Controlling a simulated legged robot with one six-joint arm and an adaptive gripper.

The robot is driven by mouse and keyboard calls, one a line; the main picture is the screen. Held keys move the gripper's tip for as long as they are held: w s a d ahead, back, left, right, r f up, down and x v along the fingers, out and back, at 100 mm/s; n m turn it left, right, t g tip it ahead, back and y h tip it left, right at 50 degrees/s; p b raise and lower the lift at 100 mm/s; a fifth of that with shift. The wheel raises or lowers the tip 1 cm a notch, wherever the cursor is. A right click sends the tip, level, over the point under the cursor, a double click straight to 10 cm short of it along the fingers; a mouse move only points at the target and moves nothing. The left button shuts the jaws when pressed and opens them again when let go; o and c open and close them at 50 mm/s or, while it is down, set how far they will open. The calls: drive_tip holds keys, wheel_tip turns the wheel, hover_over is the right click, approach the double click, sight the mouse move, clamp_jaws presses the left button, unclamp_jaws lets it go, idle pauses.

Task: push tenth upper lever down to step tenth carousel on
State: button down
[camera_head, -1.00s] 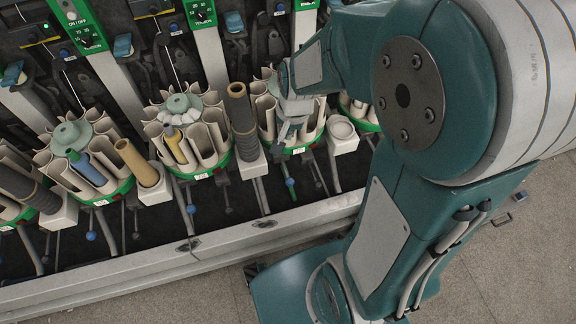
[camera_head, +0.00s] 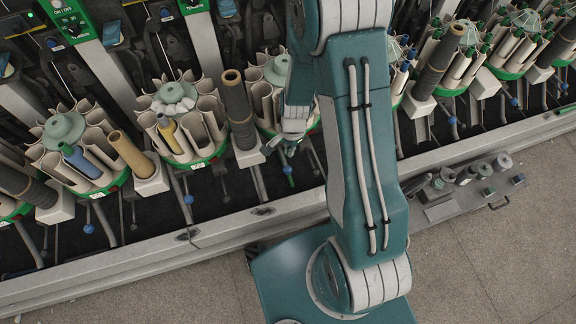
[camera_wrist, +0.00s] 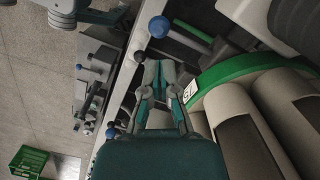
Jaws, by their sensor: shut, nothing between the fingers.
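My gripper (camera_head: 284,150) is shut and empty, at the front lower edge of a carousel (camera_head: 265,78) with cream pockets. Part of that carousel is hidden behind my arm. In the wrist view the closed fingertips (camera_wrist: 157,70) are beside the carousel's green rim (camera_wrist: 232,64), which bears a small white label I cannot read surely. I cannot tell which lever is the tenth upper one.
Neighbouring carousels stand left (camera_head: 180,115) and right (camera_head: 515,40), with more blue-knobbed levers (camera_head: 188,199) below. A dark upright tube (camera_head: 238,105) stands close left of my gripper. A long grey rail (camera_head: 130,265) runs along the front. A green crate (camera_wrist: 28,160) is on the floor.

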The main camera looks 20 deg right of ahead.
sight(288, 167)
drive_tip(key=shift+f, duration=0.2)
drive_tip(key=shift+s+a+f, duration=0.1)
drive_tip(key=shift+a+f, duration=0.05)
drive_tip(key=shift+f, duration=1.55)
drive_tip(key=shift+s+a+f, duration=0.1)
drive_tip(key=shift+a+f, duration=0.05)
drive_tip(key=shift+f, duration=1.5)
drive_tip(key=shift+f, duration=0.1)
drive_tip(key=shift+f, duration=1.55)
drive_tip(key=d, duration=0.1)
drive_tip(key=w+d+r, duration=0.1)
drive_tip(key=shift+w+d, duration=0.25)
drive_tip(key=shift+d, duration=0.1)
wheel_tip(288, 167, up, 12)
drive_tip(key=d, duration=0.1)
drive_tip(key=shift+w, duration=0.35)
